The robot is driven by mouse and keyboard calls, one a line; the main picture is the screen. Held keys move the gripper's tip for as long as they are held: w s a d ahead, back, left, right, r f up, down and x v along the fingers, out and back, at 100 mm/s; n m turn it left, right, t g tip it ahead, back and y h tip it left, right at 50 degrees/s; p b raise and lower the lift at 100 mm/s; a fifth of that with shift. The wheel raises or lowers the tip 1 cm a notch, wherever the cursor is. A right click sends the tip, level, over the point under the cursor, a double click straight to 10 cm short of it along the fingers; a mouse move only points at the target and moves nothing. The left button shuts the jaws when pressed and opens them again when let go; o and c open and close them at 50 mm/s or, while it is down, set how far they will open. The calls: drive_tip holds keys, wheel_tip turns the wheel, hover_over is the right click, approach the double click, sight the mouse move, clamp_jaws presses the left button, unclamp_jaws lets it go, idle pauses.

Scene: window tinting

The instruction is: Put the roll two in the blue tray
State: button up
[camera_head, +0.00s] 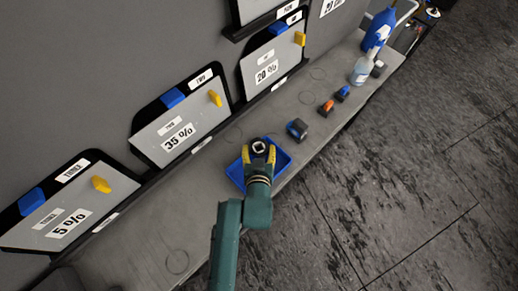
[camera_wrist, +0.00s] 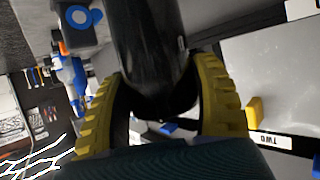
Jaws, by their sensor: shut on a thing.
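My gripper (camera_head: 258,152) is over the blue tray (camera_head: 235,172) on the grey bench in the head view. Its yellow fingers are shut on a black roll (camera_head: 259,146), which shows end-on there. In the wrist view, my gripper (camera_wrist: 160,105) has its ribbed yellow fingers on either side of the dark cylindrical roll (camera_wrist: 148,45). No number on the roll can be read. My gripper and wrist hide much of the tray's inside. I cannot tell the roll's height above the tray floor.
A dark blue-ended object (camera_head: 297,129) stands close right of the tray. Farther along are small orange (camera_head: 326,108) and blue (camera_head: 343,92) tools, a spray bottle (camera_head: 361,70) and a blue jug (camera_head: 378,30). Labelled panels (camera_head: 180,122) line the wall. Bench left of the tray is mostly clear.

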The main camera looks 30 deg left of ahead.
drive_tip(key=shift+f, duration=0.1)
drive_tip(key=o, duration=1.3)
drive_tip(key=shift+c, duration=0.2)
